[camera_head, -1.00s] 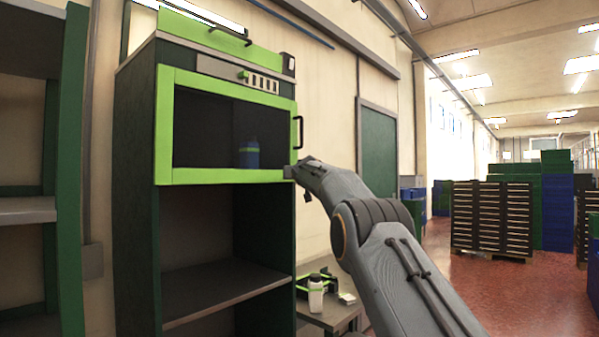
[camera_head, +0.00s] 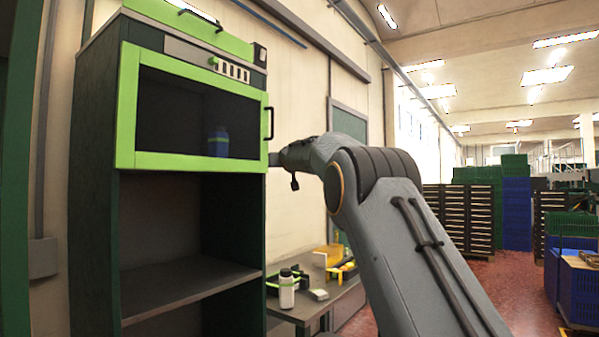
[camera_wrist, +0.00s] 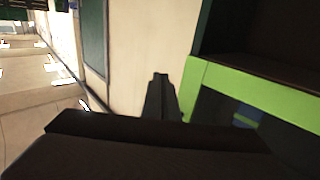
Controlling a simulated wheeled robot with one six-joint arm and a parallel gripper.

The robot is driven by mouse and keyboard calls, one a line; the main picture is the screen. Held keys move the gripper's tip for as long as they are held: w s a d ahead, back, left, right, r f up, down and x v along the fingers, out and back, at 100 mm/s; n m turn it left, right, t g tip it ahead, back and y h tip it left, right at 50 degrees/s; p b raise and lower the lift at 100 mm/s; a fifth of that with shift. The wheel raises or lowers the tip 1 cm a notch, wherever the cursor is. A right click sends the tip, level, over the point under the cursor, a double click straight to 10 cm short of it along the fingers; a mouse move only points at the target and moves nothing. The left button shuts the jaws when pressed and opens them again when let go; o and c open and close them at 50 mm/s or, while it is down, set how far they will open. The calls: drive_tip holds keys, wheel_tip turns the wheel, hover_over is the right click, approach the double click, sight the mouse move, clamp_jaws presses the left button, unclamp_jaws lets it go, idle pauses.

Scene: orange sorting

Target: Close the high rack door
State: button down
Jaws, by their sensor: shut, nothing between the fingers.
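The high rack door (camera_head: 190,161) is a bright green frame with a dark see-through pane, in the upper part of the dark rack (camera_head: 95,190). It looks flush with the rack front or nearly so; I cannot tell if a small gap is left. Its black handle (camera_head: 269,124) is on the right edge. A blue bottle (camera_head: 218,144) shows behind the pane. My gripper (camera_head: 274,159) is shut and empty by the door's lower right corner; contact is unclear. In the wrist view my gripper (camera_wrist: 160,90) points past the green door frame (camera_wrist: 255,100).
Below the door is an open bay with a shelf (camera_head: 190,285). A low table (camera_head: 310,308) to the right holds a white bottle (camera_head: 287,290) and a yellow bin (camera_head: 328,258).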

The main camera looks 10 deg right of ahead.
drive_tip(key=s+d, duration=0.4)
drive_tip(key=s, duration=0.2)
drive_tip(key=shift+d+p, duration=0.3)
drive_tip(key=shift+p, duration=0.05)
drive_tip(key=s+f+g, duration=0.3)
drive_tip(key=s+f, duration=0.3)
drive_tip(key=f, duration=0.4)
drive_tip(key=s+a+f+g, duration=0.1)
drive_tip(key=s+f+g, duration=0.1)
drive_tip(key=s+f, duration=0.65)
drive_tip(key=s+f+g, duration=0.3)
drive_tip(key=s+f, duration=0.1)
drive_tip(key=f, duration=0.8)
drive_tip(key=s+a+f+g, duration=0.1)
drive_tip(key=s+f+g, duration=0.2)
drive_tip(key=s+f, duration=0.4)
drive_tip(key=s+a+f+g, duration=0.1)
drive_tip(key=s+f+g, duration=0.2)
drive_tip(key=s+f, duration=0.5)
drive_tip(key=s+a+f+g, duration=0.1)
drive_tip(key=s+f+g, duration=0.2)
drive_tip(key=s, duration=2.2)
wheel_tip(320, 180, down, 5)
drive_tip(key=shift+a+f+g+y, duration=0.15)
drive_tip(key=shift+a+g+y, duration=0.15)
drive_tip(key=shift+a, duration=0.05)
